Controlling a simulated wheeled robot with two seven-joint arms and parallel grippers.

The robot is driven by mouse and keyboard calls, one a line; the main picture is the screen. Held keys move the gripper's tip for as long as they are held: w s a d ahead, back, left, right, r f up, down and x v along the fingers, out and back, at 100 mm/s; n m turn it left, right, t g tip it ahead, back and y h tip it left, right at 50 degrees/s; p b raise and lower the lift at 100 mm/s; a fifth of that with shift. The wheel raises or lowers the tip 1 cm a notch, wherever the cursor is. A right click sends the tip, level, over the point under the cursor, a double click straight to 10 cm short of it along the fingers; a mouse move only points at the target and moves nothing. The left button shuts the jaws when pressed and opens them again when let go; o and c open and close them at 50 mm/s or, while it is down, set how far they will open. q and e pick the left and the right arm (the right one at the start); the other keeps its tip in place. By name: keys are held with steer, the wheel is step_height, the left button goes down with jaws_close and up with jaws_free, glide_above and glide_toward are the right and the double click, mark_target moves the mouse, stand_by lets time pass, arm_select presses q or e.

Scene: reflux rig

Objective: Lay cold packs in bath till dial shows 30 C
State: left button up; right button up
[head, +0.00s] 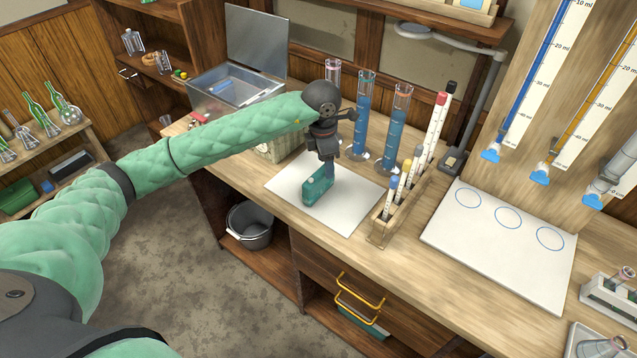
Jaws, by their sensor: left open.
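A clear, open-topped tank (211,101), which looks like the bath, stands at the back left of the bench. Blue and pale flat pieces (224,88) show inside it, possibly cold packs; I cannot tell how many or how they lie. My left arm reaches across in front of it. My left gripper (319,184) points down over a white sheet (352,206), to the right of the tank, and is open. A teal block shape shows at its lower end; its fingertips are hidden. A pale box (283,148) is partly behind my arm; no dial reading is legible. My right gripper is not in view.
Tall cylinders of blue liquid (397,125) stand behind the sheet. A wooden rack of tubes (383,231) stands to its right. A white board with blue circles (500,245) lies further right. A bucket (249,226) sits below the bench.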

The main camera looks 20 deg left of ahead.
mark_target(319, 174)
arm_select(q)
steer(key=n, duration=0.4)
steer(key=shift+s+a, duration=0.35)
steer(key=n, duration=0.3)
steer(key=shift+a+g+y, duration=0.1)
steer(key=shift+g+y, duration=0.2)
steer(key=shift+s+f+p, duration=0.15)
steer(key=shift+f+p, duration=0.65)
steer(key=shift+f, duration=0.6)
steer(key=f+p, duration=0.3)
steer(key=shift+s+a+f, duration=0.25)
steer(key=shift+f, duration=0.75)
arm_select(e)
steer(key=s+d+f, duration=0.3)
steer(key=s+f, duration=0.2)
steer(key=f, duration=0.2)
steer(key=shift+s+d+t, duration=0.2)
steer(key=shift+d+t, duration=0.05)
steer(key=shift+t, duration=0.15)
arm_select(q)
steer(key=c, duration=1.1)
jaws_close()
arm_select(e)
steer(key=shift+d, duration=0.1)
arm_select(q)
steer(key=shift+r, duration=0.1)
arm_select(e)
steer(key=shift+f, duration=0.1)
